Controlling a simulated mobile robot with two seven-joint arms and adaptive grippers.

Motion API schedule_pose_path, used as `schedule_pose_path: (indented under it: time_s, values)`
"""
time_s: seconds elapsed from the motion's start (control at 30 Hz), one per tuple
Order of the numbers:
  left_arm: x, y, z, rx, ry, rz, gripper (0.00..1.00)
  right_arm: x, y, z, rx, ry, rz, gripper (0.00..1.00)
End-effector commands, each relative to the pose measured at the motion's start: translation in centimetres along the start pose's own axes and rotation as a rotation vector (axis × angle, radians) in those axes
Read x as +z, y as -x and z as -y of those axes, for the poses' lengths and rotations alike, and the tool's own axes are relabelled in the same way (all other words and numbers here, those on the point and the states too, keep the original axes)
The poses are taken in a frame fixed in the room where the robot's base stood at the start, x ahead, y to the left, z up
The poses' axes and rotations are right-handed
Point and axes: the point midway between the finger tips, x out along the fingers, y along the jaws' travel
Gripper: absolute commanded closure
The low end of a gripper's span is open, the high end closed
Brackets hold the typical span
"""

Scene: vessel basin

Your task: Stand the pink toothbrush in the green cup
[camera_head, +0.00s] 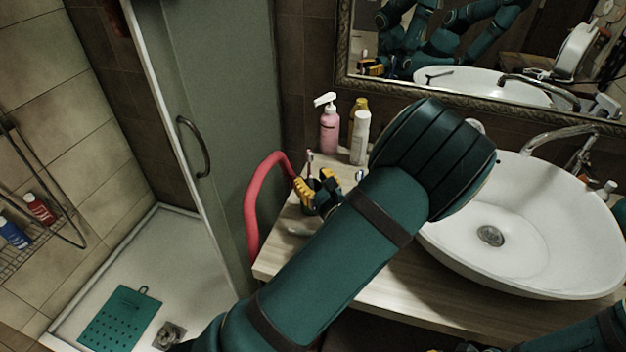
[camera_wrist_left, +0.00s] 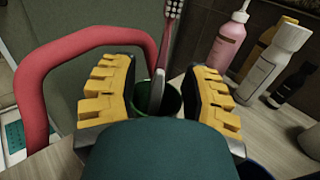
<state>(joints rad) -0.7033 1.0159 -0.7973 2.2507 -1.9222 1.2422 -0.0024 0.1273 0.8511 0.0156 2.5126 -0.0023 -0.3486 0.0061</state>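The pink toothbrush (camera_wrist_left: 164,48) is upright with a slight tilt, bristles up, in the left wrist view. Its lower end shows inside the rim of the green cup (camera_wrist_left: 172,102). My left gripper (camera_wrist_left: 158,92) has its yellow fingers spread wide on either side of the toothbrush and cup, with visible gaps. In the head view, the toothbrush head (camera_head: 309,156) rises beside my left gripper (camera_head: 317,190), which hides most of the cup.
A red curved bar (camera_head: 256,195) runs close to the gripper's left. A pink pump bottle (camera_head: 329,125) and a white bottle (camera_head: 360,136) stand behind on the wooden counter (camera_head: 385,290). The white basin (camera_head: 540,215) is to the right.

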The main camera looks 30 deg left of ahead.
Motion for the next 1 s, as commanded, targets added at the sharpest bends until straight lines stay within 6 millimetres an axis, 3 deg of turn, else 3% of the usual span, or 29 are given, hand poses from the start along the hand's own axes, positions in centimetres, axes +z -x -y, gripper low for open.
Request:
schedule_pose_path:
  time_s: [0.37, 0.8, 1.0]
  values:
    - [0.0, 0.9, 0.1, -0.002, 0.000, -0.002, 0.54, 0.0, 0.0, 0.0, 0.000, 0.000, 0.000, 1.00]
    - [0.0, 9.2, 0.1, -0.003, 0.000, -0.001, 0.54, 0.0, 0.0, 0.0, 0.000, 0.000, 0.000, 1.00]
    - [0.0, 11.4, 0.0, -0.001, 0.000, 0.000, 0.54, 0.0, 0.0, 0.0, 0.000, 0.000, 0.000, 1.00]
